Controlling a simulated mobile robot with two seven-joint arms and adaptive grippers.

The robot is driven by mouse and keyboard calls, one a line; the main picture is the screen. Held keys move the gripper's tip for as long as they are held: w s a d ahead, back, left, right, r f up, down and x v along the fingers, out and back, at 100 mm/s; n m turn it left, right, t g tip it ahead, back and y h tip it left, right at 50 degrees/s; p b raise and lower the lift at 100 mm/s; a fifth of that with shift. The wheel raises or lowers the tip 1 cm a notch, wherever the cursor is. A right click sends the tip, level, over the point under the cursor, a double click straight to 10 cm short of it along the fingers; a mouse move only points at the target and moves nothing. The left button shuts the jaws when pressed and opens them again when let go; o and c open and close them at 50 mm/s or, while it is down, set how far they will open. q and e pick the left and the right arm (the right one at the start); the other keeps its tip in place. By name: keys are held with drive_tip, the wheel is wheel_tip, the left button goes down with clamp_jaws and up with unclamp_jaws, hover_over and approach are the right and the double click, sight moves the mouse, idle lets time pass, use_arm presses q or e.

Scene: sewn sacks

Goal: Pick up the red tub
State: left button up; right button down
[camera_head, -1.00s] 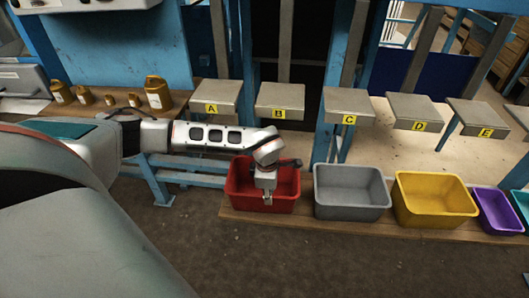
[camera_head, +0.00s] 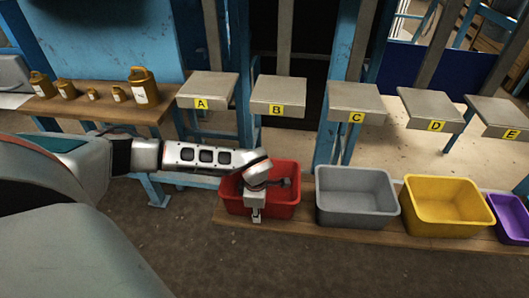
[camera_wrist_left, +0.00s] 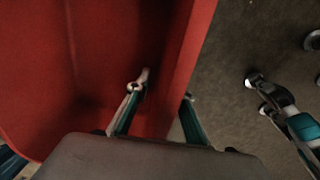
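The red tub (camera_head: 285,207) stands on a low wooden shelf, at the left end of a row of tubs. My left gripper (camera_head: 256,219) points down at its front wall. In the left wrist view the tub (camera_wrist_left: 110,40) fills the left half. There one finger of my left gripper (camera_wrist_left: 164,90) is inside the tub and the other is outside, with the wall between them. The fingers stand apart; firm contact with the wall does not show. A part of mine with teal and dark links, perhaps my right gripper, shows at the right edge there; its opening is unclear.
A grey tub (camera_head: 357,210) stands close to the right, then a yellow tub (camera_head: 447,220) and a purple tub (camera_head: 510,222). Labelled platforms, A (camera_head: 207,84) to E, stand behind. Yellow containers (camera_head: 143,88) stand on a bench at left. The floor in front is clear.

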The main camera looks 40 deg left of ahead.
use_arm(q)
drive_tip(key=shift+f, duration=0.35)
drive_tip(key=shift+w+r, duration=0.1)
drive_tip(key=shift+r, duration=0.15)
clamp_jaws()
